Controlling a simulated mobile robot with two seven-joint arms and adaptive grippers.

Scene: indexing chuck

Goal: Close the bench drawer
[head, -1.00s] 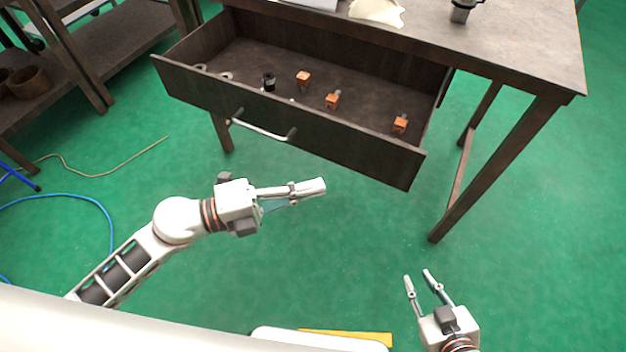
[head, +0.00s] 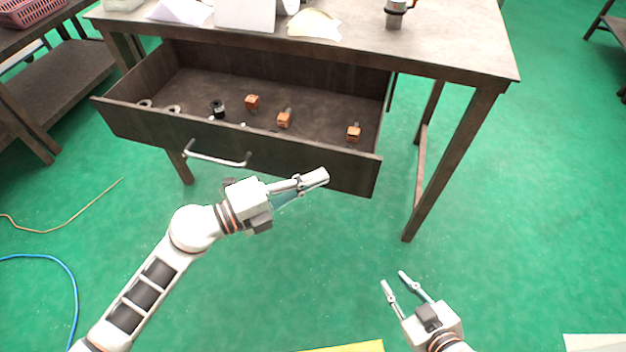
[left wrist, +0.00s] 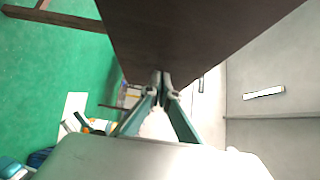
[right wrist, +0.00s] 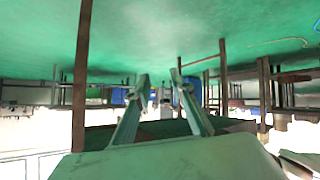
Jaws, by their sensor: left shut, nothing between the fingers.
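The bench drawer (head: 285,149) is pulled well out from under the bench top (head: 445,55) in the head view. Its silver bar handle (head: 217,160) is on the left part of the front panel. My left gripper (head: 322,177) is shut and empty, its tips in front of the right half of the drawer front, right of the handle; I cannot tell whether they touch it. In the left wrist view a dark wooden panel (left wrist: 190,35) lies just beyond the shut fingertips (left wrist: 162,82). My right gripper (head: 393,280) is open and empty, low in front of the bench's right leg.
The bench's right front leg (head: 452,165) stands right of the drawer. A blue hose (head: 66,275) lies on the open green floor at left.

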